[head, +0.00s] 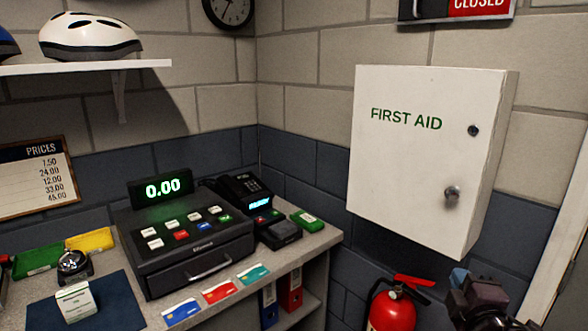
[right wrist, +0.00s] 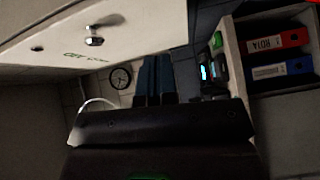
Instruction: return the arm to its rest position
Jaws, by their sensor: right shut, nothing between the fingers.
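My right gripper (head: 458,287) is at the lower right of the head view, below the white first aid cabinet (head: 405,165) and right of the red fire extinguisher (head: 392,309). Its dark fingers are shut with nothing between them; they also show in the right wrist view (right wrist: 155,78). The gripper is apart from the cabinet in the picture. The cabinet door looks closed, with a round knob (head: 452,193) low on its right side. The cabinet also shows at the upper left of the right wrist view (right wrist: 60,22). My left gripper is not in view.
Binders (head: 290,290) stand on the shelf below. A shelf (head: 85,67) with a white helmet (head: 90,37) is above.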

